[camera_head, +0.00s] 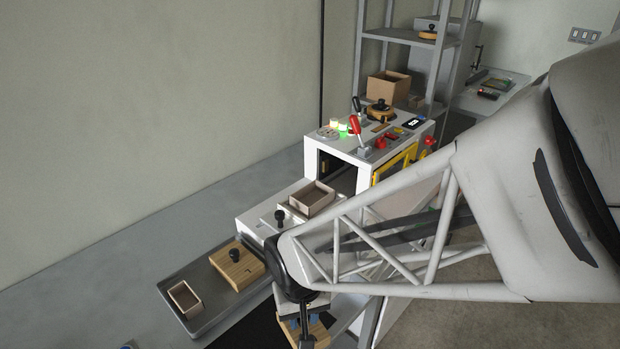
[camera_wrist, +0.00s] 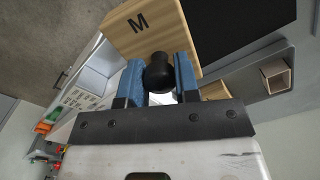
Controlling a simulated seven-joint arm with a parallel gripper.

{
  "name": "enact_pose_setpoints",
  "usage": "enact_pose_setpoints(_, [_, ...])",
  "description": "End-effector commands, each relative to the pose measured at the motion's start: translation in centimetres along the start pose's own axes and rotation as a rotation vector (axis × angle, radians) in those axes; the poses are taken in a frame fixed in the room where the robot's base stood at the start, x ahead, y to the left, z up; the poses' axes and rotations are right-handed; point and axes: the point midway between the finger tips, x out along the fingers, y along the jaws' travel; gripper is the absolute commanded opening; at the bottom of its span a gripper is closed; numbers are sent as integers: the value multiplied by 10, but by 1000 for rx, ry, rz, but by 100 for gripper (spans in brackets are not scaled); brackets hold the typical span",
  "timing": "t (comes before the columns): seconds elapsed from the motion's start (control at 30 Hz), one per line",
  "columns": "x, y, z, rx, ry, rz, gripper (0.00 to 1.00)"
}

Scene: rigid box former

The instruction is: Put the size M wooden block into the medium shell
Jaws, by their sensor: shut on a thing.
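The size M wooden block (camera_wrist: 145,35) shows its letter M in the wrist view, with a black round knob (camera_wrist: 158,72) on it. My gripper (camera_wrist: 157,80) has its two blue fingers shut on that knob. In the head view my gripper (camera_head: 300,325) is at the lower middle, and the block (camera_head: 318,330) is partly hidden under it. An open brown shell (camera_head: 312,197) sits on the white machine's front platform. Another open shell (camera_head: 185,297) lies in the grey tray. I cannot read a size on either shell.
The grey tray (camera_head: 200,325) also holds a wooden block with a black knob (camera_head: 238,268). The white machine (camera_head: 335,150) has a red lever and lit green button on top. A larger brown box (camera_head: 388,87) stands behind it. My arm hides much of the right side.

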Motion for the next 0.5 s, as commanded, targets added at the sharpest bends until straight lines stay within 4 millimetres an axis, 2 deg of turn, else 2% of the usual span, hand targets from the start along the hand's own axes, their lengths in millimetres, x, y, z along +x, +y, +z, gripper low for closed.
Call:
enact_pose_setpoints(0.1, [-12, 2, -36, 103, 1, 0, 1])
enact_pose_setpoints(0.5, [-48, 21, -151, 455, 1, 0, 1])
